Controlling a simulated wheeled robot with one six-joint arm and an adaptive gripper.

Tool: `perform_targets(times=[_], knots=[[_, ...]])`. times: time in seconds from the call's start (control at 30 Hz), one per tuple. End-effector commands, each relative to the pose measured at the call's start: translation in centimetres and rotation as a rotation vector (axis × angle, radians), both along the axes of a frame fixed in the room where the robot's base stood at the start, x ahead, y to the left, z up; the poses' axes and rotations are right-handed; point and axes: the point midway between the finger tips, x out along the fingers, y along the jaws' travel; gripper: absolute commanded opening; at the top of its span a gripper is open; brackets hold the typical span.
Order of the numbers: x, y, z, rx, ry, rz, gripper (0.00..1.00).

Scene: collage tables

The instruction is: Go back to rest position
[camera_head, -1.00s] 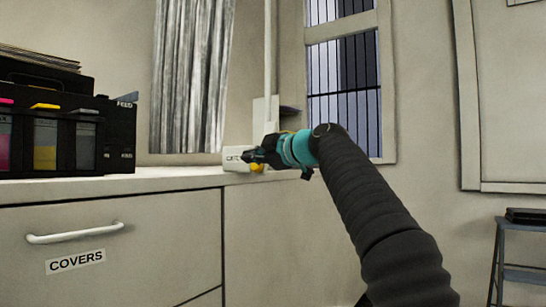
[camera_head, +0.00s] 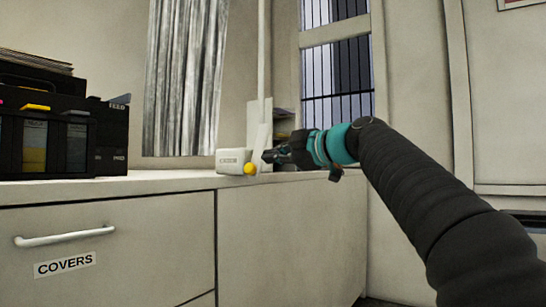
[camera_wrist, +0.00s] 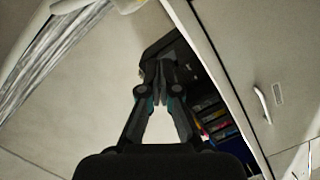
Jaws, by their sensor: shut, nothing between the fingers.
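My gripper (camera_head: 272,156) shows in the head view just above the right part of the counter, at the end of my outstretched dark arm with its teal wrist. Its fingertips point left, beside a small white box (camera_head: 232,160) with a yellow knob (camera_head: 250,169). I cannot tell from the head view whether they touch it. In the wrist view my gripper (camera_wrist: 161,68) has its fingers together with nothing between them.
The white counter (camera_head: 170,184) has a drawer below labelled COVERS (camera_head: 65,264). A black printer (camera_head: 60,130) with ink tanks stands at the left. A white upright post (camera_head: 261,60) rises behind the box. A barred window (camera_head: 335,80) is behind my arm.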

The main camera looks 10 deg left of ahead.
Motion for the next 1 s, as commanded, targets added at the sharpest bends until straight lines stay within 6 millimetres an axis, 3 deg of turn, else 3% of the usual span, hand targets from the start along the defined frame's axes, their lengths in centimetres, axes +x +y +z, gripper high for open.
perform_targets(times=[0.33,0.53,0.67,0.77,0.87,1.0], knots=[[0.0,0.0,0.0,0.017,0.029,-0.003,0.00],[0.6,-0.2,-0.8,0.111,0.232,-0.049,0.00],[2.5,-0.6,-5.8,0.146,0.469,-0.133,0.00],[3.4,-1.4,-10.6,0.162,0.664,-0.226,0.00],[2.9,-3.1,-15.3,0.176,0.857,-0.350,0.00],[0.5,-6.7,-21.2,0.201,1.089,-0.554,0.00]])
